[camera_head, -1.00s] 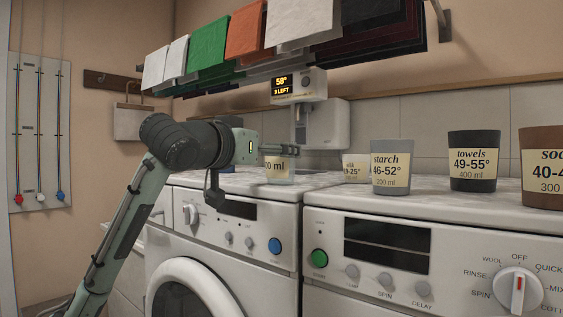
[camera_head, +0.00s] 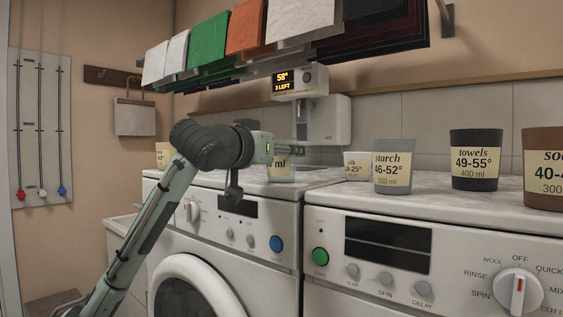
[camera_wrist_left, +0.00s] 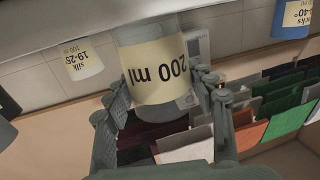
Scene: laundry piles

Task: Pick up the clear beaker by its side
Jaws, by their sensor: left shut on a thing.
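The clear beaker (camera_head: 281,172) with a cream label ending in "ml" is on the left machine's top in the head view, its upper part hidden by my left gripper (camera_head: 296,149). In the left wrist view the beaker (camera_wrist_left: 155,62) shows a "200 ml" label and sits between the two fingers of my left gripper (camera_wrist_left: 162,84). The fingers are shut on its sides. Whether its base touches the top is hard to tell. My right gripper is in neither view.
Starch (camera_head: 394,165), towels (camera_head: 474,160) and brown (camera_head: 544,168) cups stand to the right, with a small silk cup (camera_head: 355,165) behind. Another labelled cup (camera_head: 163,155) is at left. A dispenser (camera_head: 321,122) and hanging cloths (camera_head: 246,28) are behind and above.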

